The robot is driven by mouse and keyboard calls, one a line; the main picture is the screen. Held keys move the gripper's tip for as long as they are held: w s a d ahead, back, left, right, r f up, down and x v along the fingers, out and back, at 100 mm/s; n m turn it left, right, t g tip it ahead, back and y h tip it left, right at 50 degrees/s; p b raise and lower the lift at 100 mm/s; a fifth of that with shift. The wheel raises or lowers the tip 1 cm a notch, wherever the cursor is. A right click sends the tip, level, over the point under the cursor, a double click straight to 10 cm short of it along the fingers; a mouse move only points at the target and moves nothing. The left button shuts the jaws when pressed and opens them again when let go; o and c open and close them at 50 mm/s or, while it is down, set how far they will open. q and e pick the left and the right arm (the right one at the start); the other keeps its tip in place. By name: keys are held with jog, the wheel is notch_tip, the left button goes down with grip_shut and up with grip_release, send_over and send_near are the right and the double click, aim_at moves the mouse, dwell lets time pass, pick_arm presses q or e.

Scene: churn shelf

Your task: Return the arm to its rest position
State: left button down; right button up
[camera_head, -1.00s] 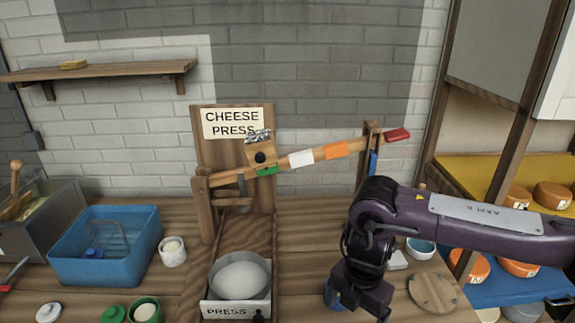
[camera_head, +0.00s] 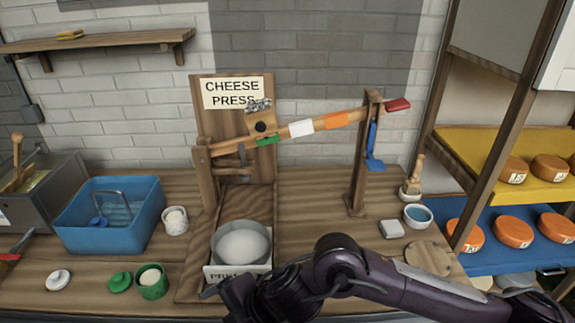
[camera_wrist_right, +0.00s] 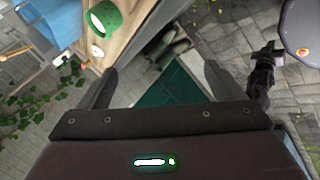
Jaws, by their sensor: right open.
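My right arm (camera_head: 390,285), dark purple, comes in from the right along the front edge of the bench in the head view.
The press holds a white round mass in its tray (camera_head: 222,273) under a raised lever (camera_head: 335,119).

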notch_tip(320, 180, up, 7)
jog(key=a+m+t+y, duration=0.2)
jog(key=a+m+t, duration=0.15)
jog(key=m, duration=0.25)
jog(key=w+d+m+t+h, duration=0.3)
jog(key=w+d+m, duration=0.1)
jog(key=d+m, duration=0.55)
jog(key=s+d+f+m+g+h, duration=0.2)
jog(key=s+d+f+m, duration=0.15)
jog(key=d, duration=0.45)
jog(key=s+d+f+m+g+h, duration=0.1)
jog(key=s+d+f+m+h, duration=0.3)
jog(key=d, duration=0.4)
jog(key=s+d+f+m+g+h, duration=0.1)
jog(key=s+d+f+m+g, duration=0.2)
jog(key=d+f, duration=0.4)
jog(key=s+d+f, duration=0.1)
jog(key=s+f, duration=0.1)
jog(key=f, duration=1.3)
jog(key=s+d+f, duration=0.1)
jog(key=f, duration=1.4)
jog(key=s+d+f+g, duration=0.1)
jog(key=s+d+f, duration=0.2)
jog(key=s+f, duration=1.4)
jog(key=s, duration=0.2)
jog(key=shift+s+g, duration=0.3)
jog(key=shift+g, duration=0.05)
jog(key=shift+d, duration=0.1)
